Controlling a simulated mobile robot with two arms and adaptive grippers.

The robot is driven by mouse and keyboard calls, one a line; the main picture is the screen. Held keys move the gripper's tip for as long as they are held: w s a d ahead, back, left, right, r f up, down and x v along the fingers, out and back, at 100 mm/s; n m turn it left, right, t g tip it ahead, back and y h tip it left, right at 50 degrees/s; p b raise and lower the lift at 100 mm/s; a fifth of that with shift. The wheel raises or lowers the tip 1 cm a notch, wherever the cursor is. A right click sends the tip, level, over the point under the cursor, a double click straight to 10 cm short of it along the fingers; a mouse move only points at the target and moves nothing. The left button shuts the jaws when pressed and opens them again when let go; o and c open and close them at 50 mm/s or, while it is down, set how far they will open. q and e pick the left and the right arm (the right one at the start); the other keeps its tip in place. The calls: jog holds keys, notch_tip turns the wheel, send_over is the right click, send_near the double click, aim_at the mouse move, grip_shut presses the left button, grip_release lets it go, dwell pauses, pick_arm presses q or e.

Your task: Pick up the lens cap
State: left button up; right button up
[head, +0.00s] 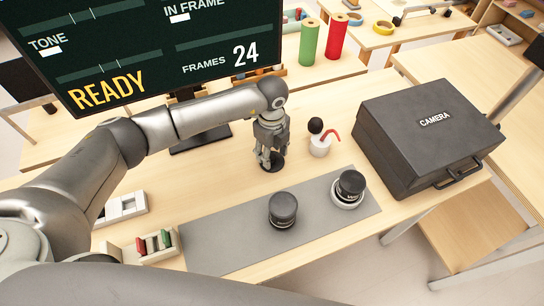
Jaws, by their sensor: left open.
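A flat black disc, which looks like the lens cap (277,166), lies on the wooden table just behind the grey mat. My left gripper (268,158) points down over it with its fingers open. The fingertips are at or just above the disc and hide part of it; I cannot tell whether they touch it. Two black lenses stand upright on the mat: one lens (282,211) near the middle, and another lens (350,187) on a white ring at the right. My right gripper is not in view.
A white cup (320,146) with a black ball and red piece stands right of the gripper. A black camera case (427,130) fills the table's right. The grey mat (225,235) lies in front. A dark screen (150,45) stands behind my left arm. Small trays (155,246) lie left.

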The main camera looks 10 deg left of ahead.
pick_arm(q)
jog(key=shift+f, duration=0.9)
jog(key=shift+c, duration=1.6)
jog(key=c, duration=0.5)
jog(key=shift+c, duration=0.5)
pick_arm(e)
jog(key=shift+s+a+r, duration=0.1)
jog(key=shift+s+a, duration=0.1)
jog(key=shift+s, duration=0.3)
